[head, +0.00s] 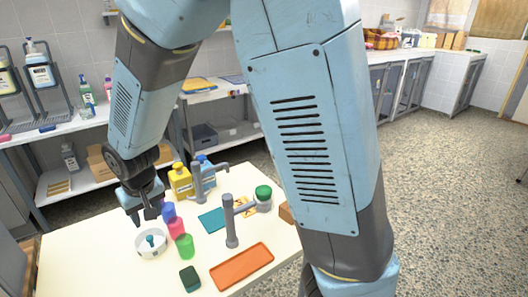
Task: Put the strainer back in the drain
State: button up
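A white round dish (151,251) stands on the pale tabletop at the left. A small teal piece with an upright knob (151,240) sits inside it; it may be the strainer, but it is too small to tell. I cannot make out a drain opening. My gripper (143,216) points down just above the far left rim of the dish. Its dark fingers look apart, with nothing seen between them. The teal piece is below the fingers and apart from them.
Blue, pink and green cups (177,229) stand close right of the dish. Two grey taps (231,222), yellow and blue bottles, a green-lidded jar (263,198), an orange tray (242,266) and a dark green block (190,278) share the table. My arm hides the right side.

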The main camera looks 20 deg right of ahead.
jog(key=s+d+r+m, duration=0.1)
jog(key=s+d+r, duration=0.2)
jog(key=d+r, duration=0.6)
jog(key=s+d+r+m+t, duration=0.1)
jog(key=s+d+r, duration=0.3)
jog(key=d+r, duration=0.5)
jog(key=d+m, duration=0.1)
jog(key=d, duration=0.6)
jog(key=shift+s+d+m+t+y, duration=0.2)
jog(key=shift+d+m+t+y, duration=0.1)
jog(key=shift+d, duration=0.1)
jog(key=shift+m+t+h, duration=0.5)
jog(key=shift+m+h, duration=0.1)
jog(key=shift+h, duration=0.3)
jog(key=s+d+r, duration=0.1)
jog(key=s+d, duration=0.1)
jog(key=s+d+r, duration=0.1)
jog(key=s+d, duration=0.1)
jog(key=s+d+r, duration=0.1)
jog(key=s+d, duration=0.1)
jog(key=s, duration=0.1)
jog(key=shift+s, duration=0.1)
jog(key=shift+c, duration=1.2)
jog(key=shift+a, duration=0.2)
